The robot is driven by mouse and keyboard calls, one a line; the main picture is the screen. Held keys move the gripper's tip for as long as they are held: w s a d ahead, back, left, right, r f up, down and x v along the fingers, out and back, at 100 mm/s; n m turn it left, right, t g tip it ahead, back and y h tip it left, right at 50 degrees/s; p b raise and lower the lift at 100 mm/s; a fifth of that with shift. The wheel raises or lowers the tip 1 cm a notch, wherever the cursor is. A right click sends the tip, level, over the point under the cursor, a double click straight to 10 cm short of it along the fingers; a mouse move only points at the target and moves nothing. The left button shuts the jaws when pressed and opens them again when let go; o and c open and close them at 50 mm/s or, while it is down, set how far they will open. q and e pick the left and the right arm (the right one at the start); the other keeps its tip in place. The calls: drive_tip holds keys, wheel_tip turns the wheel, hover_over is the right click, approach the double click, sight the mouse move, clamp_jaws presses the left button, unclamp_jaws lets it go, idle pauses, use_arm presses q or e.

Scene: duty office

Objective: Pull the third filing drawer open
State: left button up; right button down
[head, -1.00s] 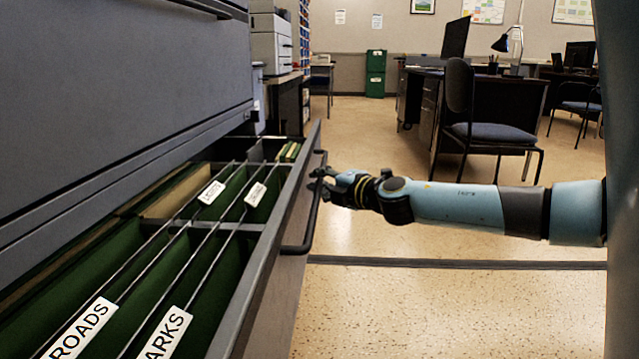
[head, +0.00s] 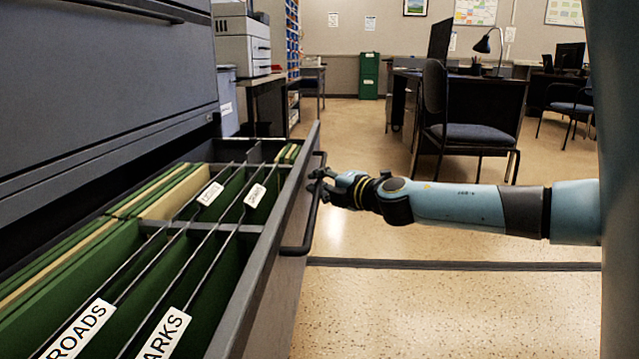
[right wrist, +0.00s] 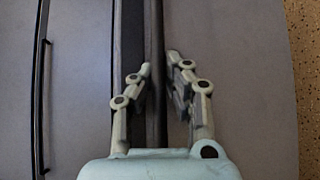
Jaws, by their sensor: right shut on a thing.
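The filing drawer (head: 262,262) stands pulled out from the grey cabinet (head: 105,85) at the left of the head view. Green hanging folders (head: 112,262) and white labels show inside it. Its dark bar handle (head: 311,215) runs along the front. My right gripper (head: 318,187) is at the far part of this handle and is shut on it. In the right wrist view the gripper's two fingers (right wrist: 160,75) stand on either side of the dark bar. My left gripper is not in view. I cannot tell the drawer's number from these frames.
The floor (head: 420,310) in front of the drawer is clear, with a dark strip (head: 450,264) across it. A chair (head: 465,132) and desk stand farther back at the right. A printer (head: 243,45) is beyond the cabinet.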

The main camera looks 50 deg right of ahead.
drive_tip(key=shift+d+r, duration=0.15)
drive_tip(key=shift+r, duration=0.05)
drive_tip(key=c, duration=1.4)
unclamp_jaws()
drive_tip(key=shift+o, duration=0.3)
drive_tip(key=shift+f, duration=0.1)
drive_tip(key=s+a+r, duration=0.1)
drive_tip(key=s, duration=1.1)
drive_tip(key=shift+a+r, duration=0.3)
drive_tip(key=shift+r, duration=0.05)
